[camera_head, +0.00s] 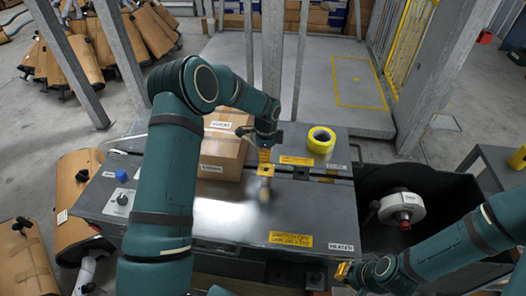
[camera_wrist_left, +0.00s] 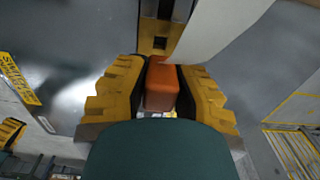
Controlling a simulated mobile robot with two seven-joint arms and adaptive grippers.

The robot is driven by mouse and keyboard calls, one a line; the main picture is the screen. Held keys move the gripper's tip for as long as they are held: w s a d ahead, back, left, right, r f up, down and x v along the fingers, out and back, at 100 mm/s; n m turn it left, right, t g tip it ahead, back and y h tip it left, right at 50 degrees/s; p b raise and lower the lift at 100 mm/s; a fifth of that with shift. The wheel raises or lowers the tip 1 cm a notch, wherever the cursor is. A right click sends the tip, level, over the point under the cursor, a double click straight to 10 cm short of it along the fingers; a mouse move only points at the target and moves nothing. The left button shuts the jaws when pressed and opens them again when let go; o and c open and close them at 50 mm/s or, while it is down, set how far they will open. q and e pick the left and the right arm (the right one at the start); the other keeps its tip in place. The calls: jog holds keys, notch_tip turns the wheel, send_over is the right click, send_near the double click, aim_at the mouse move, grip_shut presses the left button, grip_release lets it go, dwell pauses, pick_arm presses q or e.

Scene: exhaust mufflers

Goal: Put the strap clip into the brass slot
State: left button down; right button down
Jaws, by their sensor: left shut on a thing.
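My left gripper (camera_head: 265,164) hangs over the metal bench top, just right of the carton. In the left wrist view its yellow fingers (camera_wrist_left: 158,95) are shut on an orange-brown block, which I take to be the strap clip (camera_wrist_left: 161,85). A brass plate with a dark square opening, likely the brass slot (camera_wrist_left: 148,43), lies ahead of the clip in that view; the clip appears apart from it. In the head view I cannot clearly tell clip and slot apart. My right gripper (camera_head: 343,271) is low near the bench's front right corner, its fingers too small to judge.
A cardboard carton (camera_head: 222,148) stands left of my left gripper. A roll of yellow tape (camera_head: 321,139) lies on the bench (camera_head: 215,215) at the right back. A dark bin (camera_head: 370,180) with a white reel (camera_head: 402,207) is to the right.

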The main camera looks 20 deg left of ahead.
aim_at(266, 165)
pick_arm(q)
jog(key=shift+f, duration=0.15)
dwell(0.3)
jog(key=m+p, duration=0.1)
jog(key=m, duration=0.5)
jog(key=m+p, duration=0.1)
jog(key=m, duration=0.2)
jog(key=shift+s+d+r, duration=0.1)
jog(key=shift+r, duration=0.1)
jog(key=m+p, duration=0.1)
jog(key=m, duration=0.3)
jog(key=shift+r+m, duration=0.15)
jog(key=shift+m, duration=0.15)
jog(key=m+p, duration=0.1)
jog(key=m, duration=0.3)
jog(key=shift+r, duration=0.2)
jog(key=shift+f, duration=0.15)
jog(key=shift+f+b, duration=1.7)
jog(key=shift+f, duration=1.1)
jog(key=shift+f+b, duration=0.35)
jog(key=shift+f, duration=0.1)
